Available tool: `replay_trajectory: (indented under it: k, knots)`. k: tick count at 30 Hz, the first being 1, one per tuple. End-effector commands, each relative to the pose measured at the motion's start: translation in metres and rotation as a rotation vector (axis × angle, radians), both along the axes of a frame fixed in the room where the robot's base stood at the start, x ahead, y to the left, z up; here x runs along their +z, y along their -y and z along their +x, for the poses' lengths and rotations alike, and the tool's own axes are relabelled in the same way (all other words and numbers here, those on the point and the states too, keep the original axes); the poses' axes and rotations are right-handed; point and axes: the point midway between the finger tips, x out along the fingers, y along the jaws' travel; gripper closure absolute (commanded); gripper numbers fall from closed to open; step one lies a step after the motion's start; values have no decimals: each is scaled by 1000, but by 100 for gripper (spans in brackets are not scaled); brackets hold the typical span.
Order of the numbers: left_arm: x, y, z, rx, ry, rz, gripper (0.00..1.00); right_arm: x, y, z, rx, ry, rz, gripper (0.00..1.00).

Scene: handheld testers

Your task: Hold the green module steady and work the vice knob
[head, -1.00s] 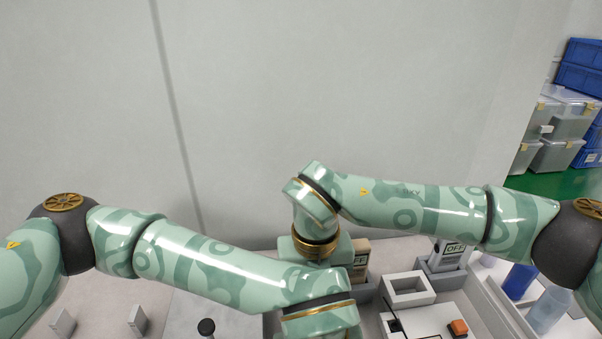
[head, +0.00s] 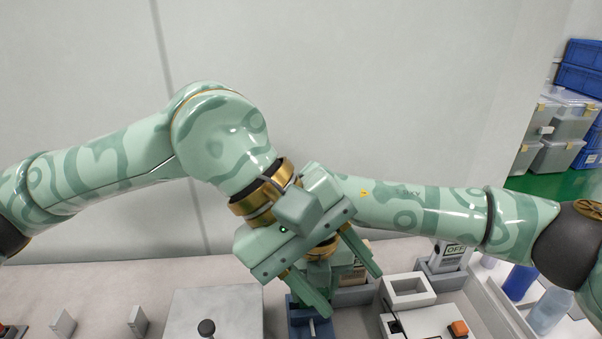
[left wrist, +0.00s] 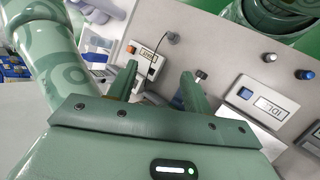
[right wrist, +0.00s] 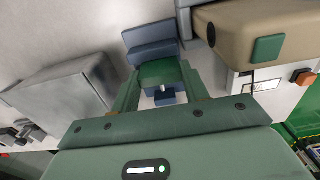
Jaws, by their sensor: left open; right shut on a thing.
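My right gripper (right wrist: 162,88) is shut on the green module (right wrist: 163,72), which sits at the blue vice (right wrist: 150,50) in the right wrist view. A small blue part with a pale pin shows just below the module; I cannot tell whether it is the vice knob. In the head view the blue vice (head: 300,322) shows low in the middle, partly covered by my left gripper (head: 350,295). My left gripper is open and empty above the vice, its fingers pointing down and to the right. It hides most of my right gripper and the module there.
Grey blocks stand further left. My arms cross closely over the vice.

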Motion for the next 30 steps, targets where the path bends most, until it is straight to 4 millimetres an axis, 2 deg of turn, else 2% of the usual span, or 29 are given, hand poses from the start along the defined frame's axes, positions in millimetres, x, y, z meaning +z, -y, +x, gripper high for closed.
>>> replay_trajectory:
  k: [9, 18, 28, 29, 30]
  knots:
    - [61, -12, 39, 163, -40, -420, 50, 0, 0, 0, 0, -1, 0, 77]
    - [78, -40, 60, 331, -175, -604, 50, 0, 0, 0, 0, -1, 0, 77]
    - [81, -44, 63, 350, -189, -624, 50, 0, 0, 0, 0, -1, 0, 77]
    - [81, -44, 63, 350, -189, -624, 50, 0, 0, 0, 0, -1, 0, 52]
    - [81, -44, 63, 350, -189, -624, 50, 0, 0, 0, 0, -1, 0, 41]
